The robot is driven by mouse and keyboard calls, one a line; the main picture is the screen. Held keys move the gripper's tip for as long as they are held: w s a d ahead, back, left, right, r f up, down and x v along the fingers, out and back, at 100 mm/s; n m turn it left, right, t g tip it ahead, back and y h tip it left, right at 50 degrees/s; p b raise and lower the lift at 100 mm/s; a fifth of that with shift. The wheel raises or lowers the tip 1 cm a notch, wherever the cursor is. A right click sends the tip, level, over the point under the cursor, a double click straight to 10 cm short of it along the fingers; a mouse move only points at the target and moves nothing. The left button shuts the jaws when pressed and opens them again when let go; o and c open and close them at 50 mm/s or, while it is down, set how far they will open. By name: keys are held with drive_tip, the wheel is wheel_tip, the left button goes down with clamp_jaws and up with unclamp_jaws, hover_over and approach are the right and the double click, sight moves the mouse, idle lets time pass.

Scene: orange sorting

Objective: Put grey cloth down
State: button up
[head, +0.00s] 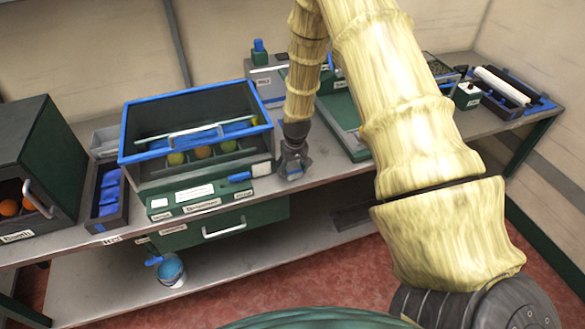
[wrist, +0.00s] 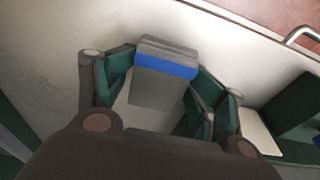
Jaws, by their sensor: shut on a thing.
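My gripper (head: 292,172) hangs over the front edge of the bench, just right of the blue-rimmed sorting machine. In the wrist view, my gripper (wrist: 162,82) has its green-padded fingers on both sides of a folded grey cloth (wrist: 158,92) with a blue band. The cloth lies between the fingers, over a pale grey surface. Its gap to that surface cannot be told. In the head view the cloth cannot be made out at the gripper.
The sorting machine (head: 196,97) holds oranges and green fruit behind a clear front. A dark green booth (head: 60,150) with oranges and a bin of blue things (head: 110,195) stand left. A green-and-grey device (head: 340,125) is right. A bucket (head: 171,270) sits on the lower shelf.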

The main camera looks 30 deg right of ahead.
sight(294, 170)
drive_tip(key=shift+s+r+p, duration=0.1)
drive_tip(key=shift+r+p, duration=0.25)
drive_tip(key=shift+r, duration=0.15)
drive_tip(key=shift+s+r+b, duration=0.85)
drive_tip(key=shift+r+b, duration=1.3)
drive_tip(key=shift+r, duration=3.6)
drive_tip(key=s+a+f, duration=0.3)
drive_tip(key=s+f, duration=0.1)
drive_tip(key=f, duration=0.2)
drive_tip(key=s+a+f, duration=0.4)
drive_tip(key=f, duration=0.3)
drive_tip(key=s+a+f, duration=0.4)
drive_tip(key=s, duration=0.5)
drive_tip(key=s+a+f+n+g, duration=0.1)
drive_tip(key=s+a+f, duration=0.3)
drive_tip(key=s, duration=0.6)
drive_tip(key=s+a+f+n, duration=0.1)
drive_tip(key=s+a+f, duration=0.4)
drive_tip(key=s, duration=0.5)
drive_tip(key=shift+s+f+g, duration=0.25)
drive_tip(key=shift+f+g, duration=0.15)
drive_tip(key=shift+f, duration=0.35)
